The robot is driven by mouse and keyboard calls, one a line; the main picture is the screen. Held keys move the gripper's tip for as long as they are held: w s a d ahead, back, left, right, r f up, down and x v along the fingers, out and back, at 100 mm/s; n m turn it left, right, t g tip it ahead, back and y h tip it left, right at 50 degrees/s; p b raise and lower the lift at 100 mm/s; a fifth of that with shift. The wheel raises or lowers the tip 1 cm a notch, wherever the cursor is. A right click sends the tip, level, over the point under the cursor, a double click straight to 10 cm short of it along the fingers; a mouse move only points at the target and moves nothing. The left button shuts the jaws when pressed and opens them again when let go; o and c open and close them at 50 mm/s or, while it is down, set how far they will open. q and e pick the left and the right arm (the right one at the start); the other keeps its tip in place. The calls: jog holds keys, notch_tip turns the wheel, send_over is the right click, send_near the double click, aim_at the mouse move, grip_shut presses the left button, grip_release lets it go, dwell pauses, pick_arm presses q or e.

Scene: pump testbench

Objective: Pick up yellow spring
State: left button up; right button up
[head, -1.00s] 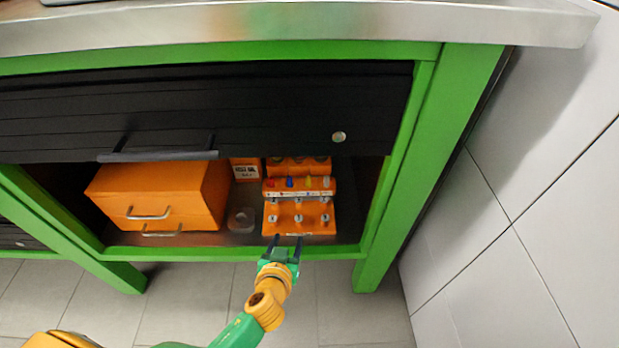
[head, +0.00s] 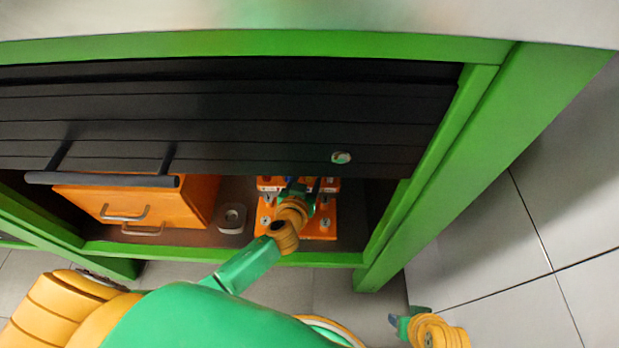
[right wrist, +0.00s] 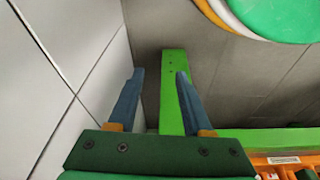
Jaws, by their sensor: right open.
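The orange rack (head: 322,228) stands on the cabinet shelf, with a row of small coloured parts along its upper tier. The yellow spring cannot be made out now; my left gripper and wrist cover the middle of that row. My left gripper (head: 297,186) is over the rack's upper tier, and its fingers are too small and overlapped to show whether they are open or hold anything. My right gripper (head: 393,321) is low at the right, outside the cabinet. In the right wrist view it (right wrist: 160,76) is open and empty, with its two blue-grey fingers apart.
An orange drawer box (head: 150,204) and a small whitish block (head: 232,218) stand left of the rack. The black shutter (head: 230,125) with its bar handle (head: 100,180) hangs above. Green frame posts (head: 480,150) bound the opening, with a tiled wall (head: 510,255) at right.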

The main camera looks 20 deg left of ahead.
pick_arm(q)
jog(key=shift+w+f, duration=0.4)
jog(key=shift+w, duration=0.2)
grip_shut()
pick_arm(e)
jog(key=shift+r, duration=0.7)
pick_arm(q)
jog(key=shift+r, duration=0.1)
pick_arm(e)
jog(key=shift+w, duration=0.1)
